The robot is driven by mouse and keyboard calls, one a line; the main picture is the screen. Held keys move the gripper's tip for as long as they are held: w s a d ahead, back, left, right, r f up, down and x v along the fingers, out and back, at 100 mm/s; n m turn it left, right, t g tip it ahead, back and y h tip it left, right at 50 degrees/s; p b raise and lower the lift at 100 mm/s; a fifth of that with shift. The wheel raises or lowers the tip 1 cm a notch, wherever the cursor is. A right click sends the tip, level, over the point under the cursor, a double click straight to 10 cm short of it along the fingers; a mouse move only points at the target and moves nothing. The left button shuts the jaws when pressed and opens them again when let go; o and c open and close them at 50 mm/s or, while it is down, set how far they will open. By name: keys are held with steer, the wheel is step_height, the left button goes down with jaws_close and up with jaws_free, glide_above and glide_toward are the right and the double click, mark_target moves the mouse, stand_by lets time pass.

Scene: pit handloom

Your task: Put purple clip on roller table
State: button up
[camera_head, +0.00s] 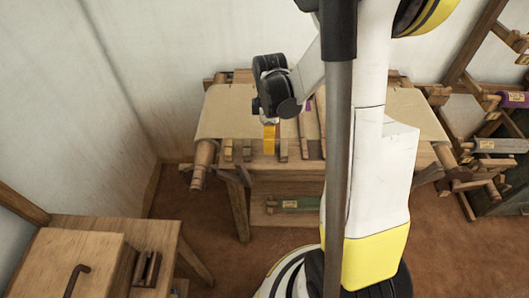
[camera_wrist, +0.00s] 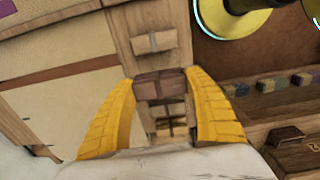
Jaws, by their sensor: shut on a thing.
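The roller table (camera_head: 227,113) stands against the back wall in the head view, with pale cloth and wooden rollers at its ends. My gripper (camera_head: 269,138) is over its near part, fingers pointing down. A small purple patch (camera_wrist: 8,6) shows at the top left corner of the wrist view. My arm hides part of the table.
Several wooden slats (camera_head: 282,149) lie along the table's near part. A green-labelled roll (camera_head: 292,204) lies on the shelf below. A rack at right holds rolls, one with a purple band (camera_head: 514,99). Brown floor lies between.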

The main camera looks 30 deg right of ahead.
steer(key=shift+w+a+f, duration=0.2)
steer(key=shift+a+f, duration=0.25)
steer(key=shift+f+b, duration=1.15)
steer(key=shift+f, duration=0.8)
steer(key=o, duration=1)
